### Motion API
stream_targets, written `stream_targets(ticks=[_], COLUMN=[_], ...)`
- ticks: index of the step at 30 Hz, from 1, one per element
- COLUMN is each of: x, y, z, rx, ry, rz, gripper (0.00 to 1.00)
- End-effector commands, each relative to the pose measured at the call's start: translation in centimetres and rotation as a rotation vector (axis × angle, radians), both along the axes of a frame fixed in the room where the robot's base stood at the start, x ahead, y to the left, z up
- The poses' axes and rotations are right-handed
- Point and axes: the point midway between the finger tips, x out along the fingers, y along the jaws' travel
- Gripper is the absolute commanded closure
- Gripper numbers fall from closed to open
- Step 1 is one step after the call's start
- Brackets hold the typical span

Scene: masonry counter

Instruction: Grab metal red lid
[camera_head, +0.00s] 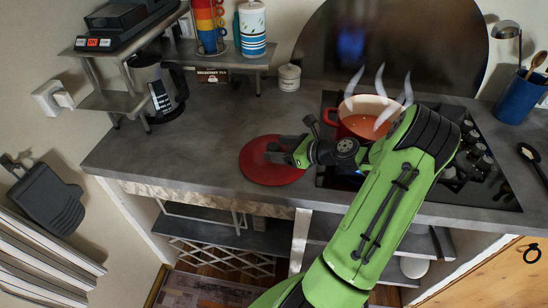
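The red lid (262,172) is a flat round disc on the grey counter, left of the stove. My gripper (276,151) is over the lid's upper right part, reaching in from the right. It hides part of the lid, including where a knob would be. I cannot tell whether the fingers touch the lid or are open or shut. My green arm crosses the right half of the view from the bottom.
A red pot (352,125) with steam above it stands on the black stove (490,190), close behind my wrist. A white jar (289,78) stands at the back. A dark kettle (158,88) and shelf are at left. The counter left of the lid is clear.

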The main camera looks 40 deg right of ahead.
Motion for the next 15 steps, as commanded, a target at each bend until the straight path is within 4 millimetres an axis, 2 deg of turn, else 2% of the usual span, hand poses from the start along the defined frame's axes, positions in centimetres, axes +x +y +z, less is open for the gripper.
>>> stream_targets(ticks=[1,2,13,15], x=[-0.01,-0.01,-0.03,0.01], y=[0.01,0.01,0.01,0.02], z=[0.03,0.03,0.04,0.14], rx=[0.0,0.0,0.0,-0.001], ry=[0.0,0.0,0.0,-0.003], rz=[0.0,0.0,0.001,0.002], gripper=[0.35,0.4,0.97,1.0])
